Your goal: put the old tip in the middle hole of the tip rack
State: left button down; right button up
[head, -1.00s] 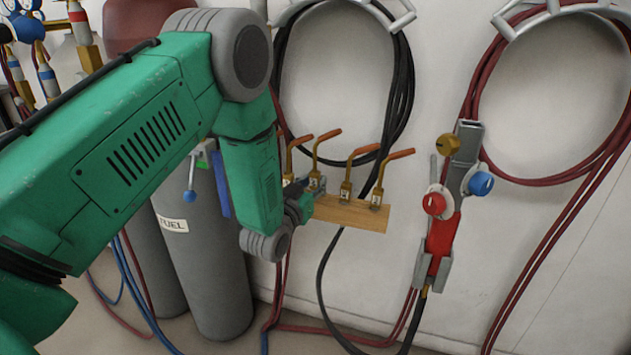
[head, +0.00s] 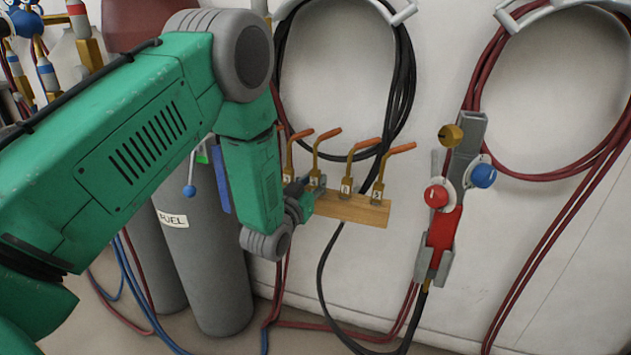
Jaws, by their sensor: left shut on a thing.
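The wooden tip rack (head: 345,209) is on the wall side at the centre, with brass, orange-ended tips standing along it. My left gripper (head: 318,186) is at the rack's left part, shut on a bent brass tip (head: 315,155), which I take to be the old tip. This tip stands upright, second from the left. Its lower end and the hole under it are hidden by the gripper, so I cannot tell how deep it sits. Other tips stand at the left (head: 289,160), at the right (head: 348,172) and at the far right (head: 380,175). My right gripper is not in view.
A torch (head: 440,225) with red and blue knobs hangs in a holder right of the rack. A black hose coil (head: 404,90) hangs behind the tips, a red one (head: 480,75) further right. A grey fuel cylinder (head: 205,270) stands below left.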

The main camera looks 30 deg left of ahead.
pick_arm(q)
jog(key=shift+f, duration=0.4)
jog(key=c, duration=1.4)
grip_release()
jog(key=shift+o, duration=0.2)
jog(key=s+d, duration=0.1)
jog(key=s, duration=1)
jog(key=shift+s+d+f, duration=0.15)
jog(key=shift+s+f, duration=0.25)
jog(key=shift+f, duration=0.05)
